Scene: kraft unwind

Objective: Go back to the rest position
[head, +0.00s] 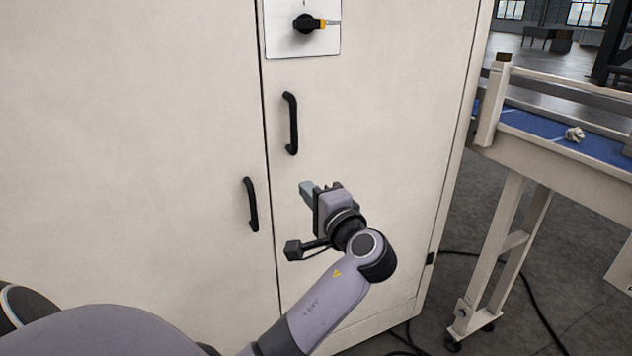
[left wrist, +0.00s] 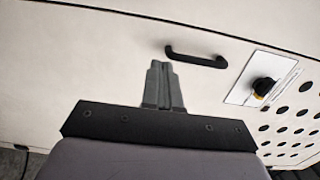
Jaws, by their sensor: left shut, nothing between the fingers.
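My left gripper (head: 308,188) is in front of the right door of a cream cabinet (head: 390,110), below and to the right of the upper black handle (head: 291,123). In the left wrist view the gripper's fingers (left wrist: 160,70) are together with nothing between them. The same black handle (left wrist: 196,57) shows beyond the fingertips, apart from them. My right gripper is in neither view.
A second black handle (head: 251,204) is on the left door. A rotary switch (head: 307,24) sits on a white plate above. A conveyor with a blue belt (head: 545,127) stands at the right, with cables (head: 520,290) on the floor below.

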